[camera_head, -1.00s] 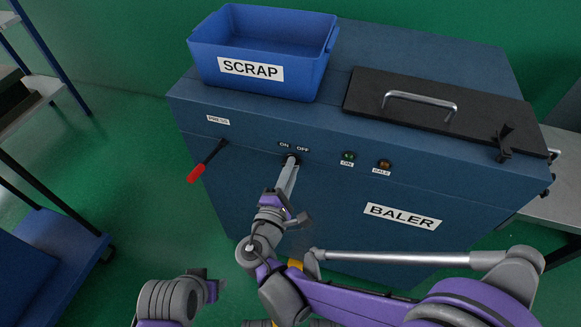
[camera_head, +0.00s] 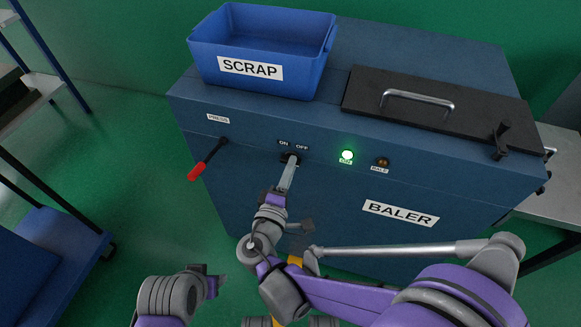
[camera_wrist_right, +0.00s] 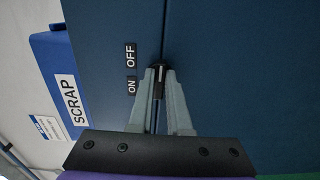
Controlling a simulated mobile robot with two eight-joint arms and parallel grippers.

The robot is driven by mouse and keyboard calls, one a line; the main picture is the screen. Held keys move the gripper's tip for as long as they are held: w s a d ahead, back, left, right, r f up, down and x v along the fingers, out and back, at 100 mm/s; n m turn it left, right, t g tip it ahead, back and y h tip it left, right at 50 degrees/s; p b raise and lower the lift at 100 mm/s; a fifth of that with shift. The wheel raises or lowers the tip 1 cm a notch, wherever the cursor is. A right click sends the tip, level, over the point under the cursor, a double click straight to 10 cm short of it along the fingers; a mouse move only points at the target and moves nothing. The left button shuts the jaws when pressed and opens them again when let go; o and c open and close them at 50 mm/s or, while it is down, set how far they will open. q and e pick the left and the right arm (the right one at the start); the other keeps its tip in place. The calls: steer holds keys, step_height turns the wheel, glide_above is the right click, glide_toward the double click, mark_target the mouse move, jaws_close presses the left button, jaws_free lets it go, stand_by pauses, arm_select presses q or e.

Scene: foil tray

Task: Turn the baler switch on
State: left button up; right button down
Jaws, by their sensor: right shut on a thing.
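The baler (camera_head: 330,220) is a large dark blue cabinet. Its switch, under the ON and OFF labels (camera_head: 293,145) on the front, is mostly hidden by my right gripper (camera_head: 291,162). In the right wrist view the switch is a small black knob (camera_wrist_right: 159,74) with a pale line, held between the tips of the right gripper (camera_wrist_right: 159,84), which is shut on it. The green lamp (camera_head: 347,155) marked ON is lit brightly. My left gripper (camera_head: 212,283) is low in the head view, away from the baler; its fingers do not show clearly.
A blue SCRAP bin (camera_head: 265,50) and a black lid with a metal handle (camera_head: 417,99) are on top of the baler. A red-handled PRESS lever (camera_head: 207,160) is left of the switch, and an unlit BALE lamp (camera_head: 383,163) is to the right. Shelving stands at far left.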

steer(key=c, duration=0.9)
jaws_free()
steer(key=shift+o, duration=0.2)
steer(key=v, duration=1.1)
steer(key=shift+p, duration=0.45)
steer(key=shift+w, duration=0.1)
